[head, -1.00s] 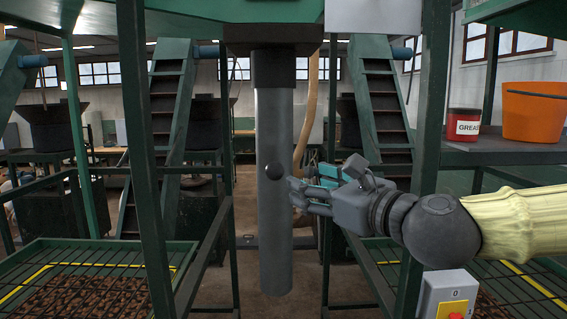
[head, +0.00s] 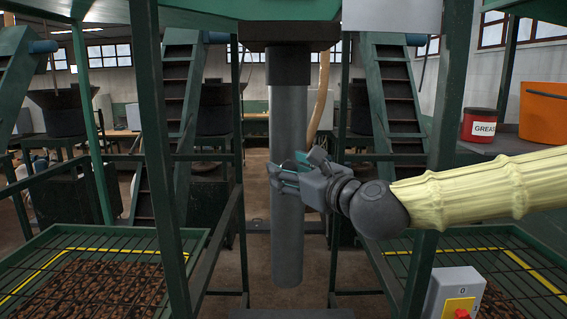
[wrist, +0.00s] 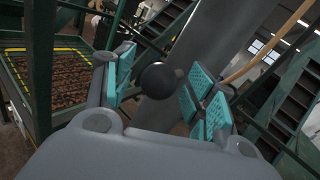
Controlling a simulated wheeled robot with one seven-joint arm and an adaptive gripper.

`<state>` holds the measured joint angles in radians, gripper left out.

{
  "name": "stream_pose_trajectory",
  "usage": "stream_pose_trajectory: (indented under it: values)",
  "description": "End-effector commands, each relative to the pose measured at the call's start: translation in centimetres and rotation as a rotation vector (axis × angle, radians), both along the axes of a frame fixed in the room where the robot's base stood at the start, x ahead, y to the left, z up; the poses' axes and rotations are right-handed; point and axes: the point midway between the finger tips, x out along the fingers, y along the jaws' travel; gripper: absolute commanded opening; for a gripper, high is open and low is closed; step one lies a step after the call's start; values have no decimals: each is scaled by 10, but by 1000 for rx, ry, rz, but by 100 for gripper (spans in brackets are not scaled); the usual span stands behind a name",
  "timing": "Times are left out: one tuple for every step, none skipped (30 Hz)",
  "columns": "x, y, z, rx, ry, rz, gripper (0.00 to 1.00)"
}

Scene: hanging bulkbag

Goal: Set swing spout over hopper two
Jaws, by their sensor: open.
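The swing spout is a grey vertical pipe (head: 288,240) hanging from a dark collar in the middle of the head view. Its black ball knob (wrist: 160,80) shows in the wrist view, between the teal pads of my open gripper (wrist: 158,85). The pads look apart from the knob on both sides. In the head view my gripper (head: 280,178) reaches in from the right and overlaps the pipe, hiding the knob. A grated hopper (head: 190,240) with brown contents stands at the left, and another grated hopper (head: 525,240) at the right. No number shows on either.
Green frame posts (head: 160,160) stand left and right (head: 440,130) of the spout. A switch box (head: 446,290) with a red button is low at the right. A grease tin (head: 478,126) and an orange bucket (head: 545,112) sit on the right shelf.

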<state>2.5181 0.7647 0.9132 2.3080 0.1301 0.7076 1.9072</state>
Motion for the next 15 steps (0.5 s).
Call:
stream_pose_trajectory:
  values:
    - [3,2,1,-1,1,0,56]
    - [5,3,1,1,1,0,56]
    - [6,4,0,1,1,0,56]
    - [7,5,0,1,2,1,56]
    - [7,5,0,2,1,1,56]
    - [8,6,-1,2,1,1,56]
    - [8,6,-1,2,1,1,56]
    - [8,6,-1,1,1,1,56]
    - [8,6,-1,1,1,1,56]
    - [8,6,-1,1,1,1,56]
    - [8,6,-1,1,1,1,56]
    - [8,6,-1,1,1,1,56]
    - [8,6,-1,1,1,1,56]
    - [8,6,-1,1,1,1,54]
    - [8,6,-1,1,1,1,47]
